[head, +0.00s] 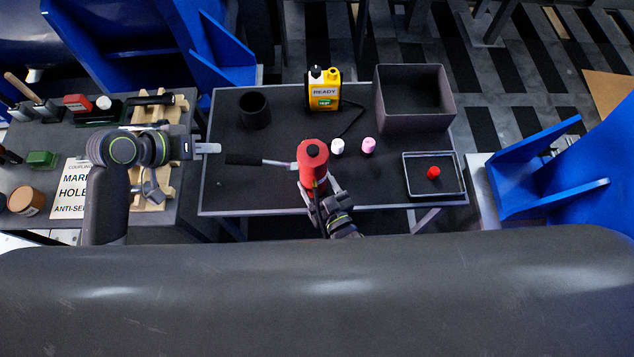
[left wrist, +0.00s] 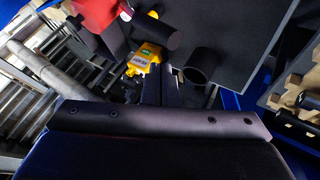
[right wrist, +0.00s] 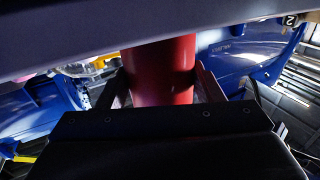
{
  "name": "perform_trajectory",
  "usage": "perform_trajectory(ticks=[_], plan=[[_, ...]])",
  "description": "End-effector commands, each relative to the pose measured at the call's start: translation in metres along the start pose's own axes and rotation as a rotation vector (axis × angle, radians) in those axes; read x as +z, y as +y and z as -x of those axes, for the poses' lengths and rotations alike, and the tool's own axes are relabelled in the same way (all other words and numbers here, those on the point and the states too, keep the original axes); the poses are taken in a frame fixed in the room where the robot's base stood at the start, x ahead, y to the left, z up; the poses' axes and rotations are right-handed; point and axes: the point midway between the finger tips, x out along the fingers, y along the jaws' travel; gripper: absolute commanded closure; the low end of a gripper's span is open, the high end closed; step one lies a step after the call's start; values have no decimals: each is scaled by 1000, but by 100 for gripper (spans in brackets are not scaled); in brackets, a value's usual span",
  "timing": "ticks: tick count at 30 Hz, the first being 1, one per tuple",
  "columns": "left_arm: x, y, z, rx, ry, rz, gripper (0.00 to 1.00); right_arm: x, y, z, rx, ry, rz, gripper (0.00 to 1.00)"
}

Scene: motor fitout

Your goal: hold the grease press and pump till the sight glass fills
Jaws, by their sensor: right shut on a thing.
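I cannot make out the sight glass.
On the dark table (head: 225,190) are a black cup (head: 255,110), a yellow jug (head: 325,90), a grey bin (head: 415,125), white (head: 337,146) and pink (head: 368,146) caps, and a tray (head: 408,180) holding a red cap (head: 433,173). A cluttered side table (head: 60,135) stands left.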

Motion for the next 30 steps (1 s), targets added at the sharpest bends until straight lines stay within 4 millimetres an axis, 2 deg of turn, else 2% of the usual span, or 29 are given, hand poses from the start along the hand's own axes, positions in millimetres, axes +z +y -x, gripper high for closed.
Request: perform_trajectory(ticks=[1, 6, 13, 21, 30], plan=[[-6, 9, -1, -4, -21, -99, 100, 1, -1, 0, -1, -1, -1, 76], [-19, 31, 0, -34, -115, -432, 100, 0, -1, 0, -1, -1, -1, 76], [-29, 51, 8, -48, -223, -748, 100, 0, -1, 0, -1, -2, -2, 76], [-29, 56, 10, -47, -271, -867, 100, 1, -1, 0, -1, -2, -2, 76], [-12, 40, -14, -46, -272, -864, 100, 1, -1, 0, 0, -2, -2, 76]])
